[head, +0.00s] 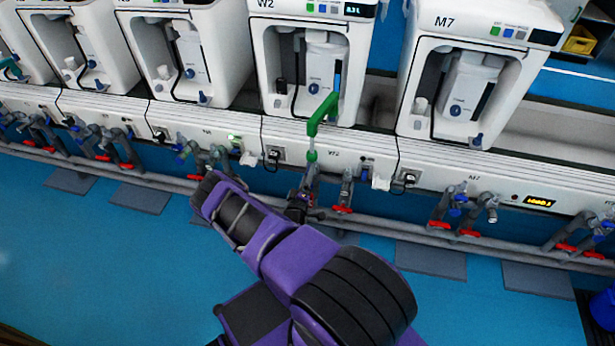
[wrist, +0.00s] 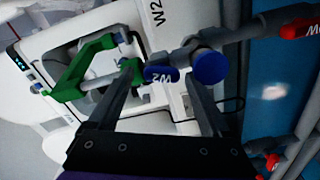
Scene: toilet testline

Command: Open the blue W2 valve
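The blue W2 valve shows in the wrist view as a flat blue handle (wrist: 160,76) marked W2, beside a round blue part (wrist: 208,66) on a grey pipe fitting. My gripper (wrist: 163,78) is open, its two dark fingers well apart. In that view the marked handle lies between the fingertips, and the round part is by the right fingertip. I cannot tell whether the fingers touch either. In the head view my gripper (head: 300,205) is at the pipes below the W2 machine (head: 312,58); my arm hides much of the valve.
More red and blue valves (head: 458,200) line the grey pipe (head: 400,225). The M7 machine (head: 470,80) stands right. The blue floor (head: 130,260) is open at left.

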